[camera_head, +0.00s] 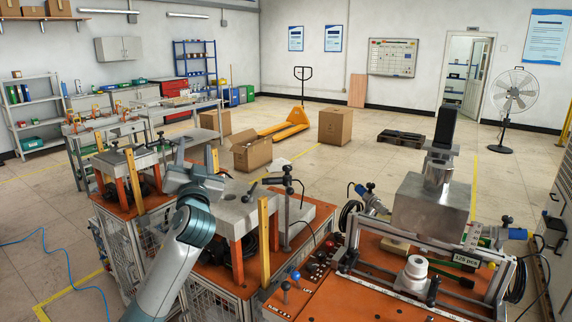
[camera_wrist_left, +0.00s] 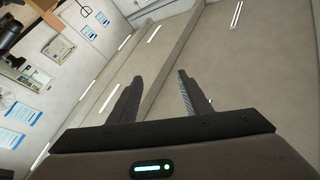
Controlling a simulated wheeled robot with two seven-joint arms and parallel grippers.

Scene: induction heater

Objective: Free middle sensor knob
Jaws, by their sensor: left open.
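My left gripper (camera_head: 192,166) is raised above the orange-and-grey workbench, left of the middle sensor stand. Its two fingers are apart and empty, as the left wrist view (camera_wrist_left: 161,80) also shows, with only walls and ceiling lights beyond them. A slim post with a black clamp and knobs, apparently the middle sensor (camera_head: 287,181), stands on the bench to the right of the gripper, with a clear gap between them. Its knobs are small here, and I cannot tell how tight they are. My right gripper is not in view.
A grey metal block (camera_head: 430,205) with a cylinder on top stands at the right. A control panel (camera_head: 305,285) with small levers is in front. A grey plate (camera_head: 236,207) on orange legs stands near my left arm. Cardboard boxes (camera_head: 335,126) are on the open floor behind.

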